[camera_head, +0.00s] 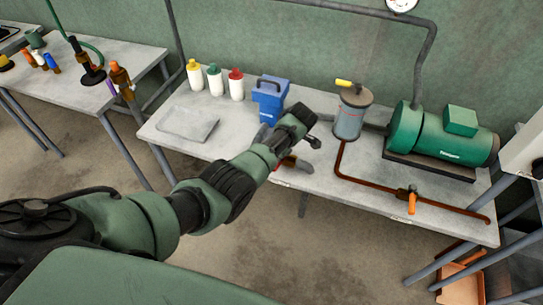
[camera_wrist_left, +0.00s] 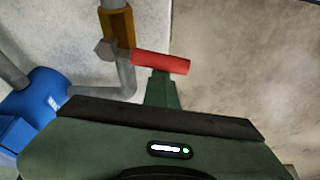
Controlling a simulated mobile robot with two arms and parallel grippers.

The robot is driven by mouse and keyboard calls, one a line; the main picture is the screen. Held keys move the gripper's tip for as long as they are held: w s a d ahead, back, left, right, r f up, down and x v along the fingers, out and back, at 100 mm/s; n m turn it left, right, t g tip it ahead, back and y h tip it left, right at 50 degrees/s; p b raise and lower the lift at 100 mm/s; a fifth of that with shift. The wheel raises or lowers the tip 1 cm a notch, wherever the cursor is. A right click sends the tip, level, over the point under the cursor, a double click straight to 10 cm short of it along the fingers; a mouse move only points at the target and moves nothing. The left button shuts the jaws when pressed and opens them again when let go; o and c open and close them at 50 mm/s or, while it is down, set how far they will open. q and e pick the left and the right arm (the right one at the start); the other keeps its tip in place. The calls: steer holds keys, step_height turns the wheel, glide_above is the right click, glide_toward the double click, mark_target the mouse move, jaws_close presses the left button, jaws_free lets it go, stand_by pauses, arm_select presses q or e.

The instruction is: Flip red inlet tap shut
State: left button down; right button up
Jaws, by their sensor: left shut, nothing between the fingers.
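The red inlet tap handle (camera_wrist_left: 172,63) lies crosswise in the left wrist view, beside the lower end of a brass-coloured valve body (camera_wrist_left: 117,28). A grey pipe bends away below the valve. My left gripper (camera_wrist_left: 160,76) is shut and empty, with its green fingertips right at the red handle. I cannot tell whether they touch it. In the head view, my left arm reaches over the front edge of the middle table, and a brown valve body (camera_head: 289,162) shows just beside the wrist. The fingers are largely hidden there. My right gripper is not in view.
A blue container (camera_head: 270,98) stands close behind my left wrist. A grey steel pot (camera_head: 352,113) with a yellow lever and a green motor (camera_head: 440,135) stand to the right. An orange-handled valve (camera_head: 411,203) sits on a copper pipe. Several bottles stand at the back.

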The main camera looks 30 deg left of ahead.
arm_select(q)
steer(key=shift+s+d+f+n, duration=0.2)
steer(key=shift+d+n, duration=0.2)
steer(key=shift+d, duration=0.35)
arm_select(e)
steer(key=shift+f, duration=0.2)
arm_select(q)
steer(key=shift+r, duration=0.1)
steer(key=shift+d, duration=0.15)
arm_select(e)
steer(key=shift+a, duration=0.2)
